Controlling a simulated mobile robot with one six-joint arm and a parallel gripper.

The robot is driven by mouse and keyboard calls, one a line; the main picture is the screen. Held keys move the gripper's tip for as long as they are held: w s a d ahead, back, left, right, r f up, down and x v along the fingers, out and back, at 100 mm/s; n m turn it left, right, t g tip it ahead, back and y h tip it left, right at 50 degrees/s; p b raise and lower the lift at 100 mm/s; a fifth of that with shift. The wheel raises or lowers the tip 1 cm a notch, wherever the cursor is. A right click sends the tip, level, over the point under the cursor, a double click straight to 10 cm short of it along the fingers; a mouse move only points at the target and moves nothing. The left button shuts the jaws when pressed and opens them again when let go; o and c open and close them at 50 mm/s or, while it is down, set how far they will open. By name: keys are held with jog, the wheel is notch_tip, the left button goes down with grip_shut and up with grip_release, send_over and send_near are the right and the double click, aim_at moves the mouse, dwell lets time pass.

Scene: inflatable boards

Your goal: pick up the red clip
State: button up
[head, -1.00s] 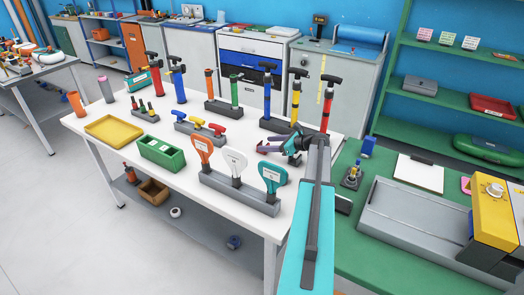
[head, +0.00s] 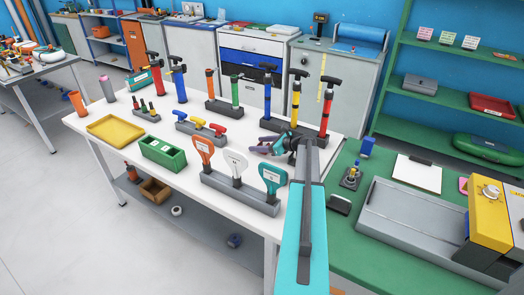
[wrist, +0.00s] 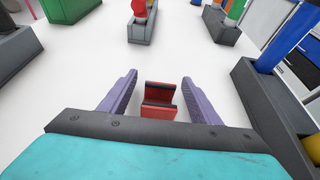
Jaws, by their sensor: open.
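The red clip (wrist: 159,96), a small red piece with dark bands, is on the white table in the wrist view. It sits between the two purple fingers of my open gripper (wrist: 160,82), with a gap on each side. In the head view my gripper (head: 265,145) is low over the table, behind the rack of paddle-shaped tools. I cannot make out the clip there; my gripper or the rack seems to hide it.
A grey rack (head: 240,193) with orange, white and teal paddles stands in front of my gripper. A grey pump stand (head: 290,127) is close behind it. A green box (head: 162,153) and a yellow tray (head: 115,130) are farther left.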

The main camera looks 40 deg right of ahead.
jog(key=c, duration=1.1)
jog(key=shift+r, duration=0.1)
jog(key=shift+r+b, duration=0.4)
jog(key=shift+r, duration=0.2)
jog(key=shift+s+a+r+b, duration=0.15)
jog(key=shift+r+b, duration=0.1)
jog(key=shift+r, duration=0.3)
jog(key=shift+s+a+r+b, duration=0.15)
jog(key=shift+r+b, duration=0.1)
jog(key=shift+r, duration=0.25)
jog(key=s+a+b, duration=0.1)
jog(key=s+a, duration=0.2)
jog(key=s+a+r+b, duration=0.1)
jog(key=s+a, duration=0.3)
jog(key=s+a+b, duration=0.1)
jog(key=s+a, duration=0.2)
jog(key=shift+s+a+r, duration=0.25)
jog(key=shift+s+a, duration=0.05)
jog(key=shift+a, duration=0.1)
